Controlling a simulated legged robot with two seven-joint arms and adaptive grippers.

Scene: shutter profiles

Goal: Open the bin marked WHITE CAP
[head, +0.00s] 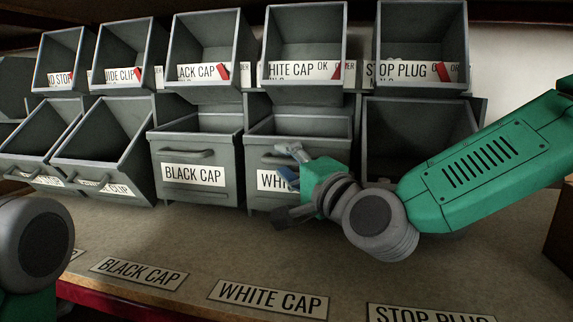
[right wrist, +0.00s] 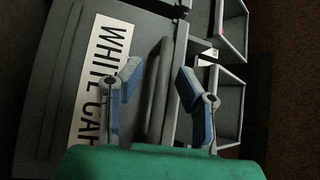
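The WHITE CAP bin (head: 258,125) is in the lower row in the head view, upright like the BLACK CAP bin beside it. Its label is partly hidden by my right gripper (head: 284,165), which is at its front. In the right wrist view the bin front (right wrist: 60,50) shows its WHITE CAP label (right wrist: 95,75) and grey bar handle (right wrist: 154,92). The fingers of my right gripper (right wrist: 160,82) are spread, one on each side of the handle, with gaps visible. My left gripper is out of view; only part of my left arm shows at lower left.
The shut-looking BLACK CAP bin (head: 195,158) stands just left. Two tilted-out bins (head: 105,150) are further left. An upper row of open bins (head: 305,40) hangs above. The counter (head: 190,230) in front is clear apart from flat labels such as WHITE CAP (head: 268,298).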

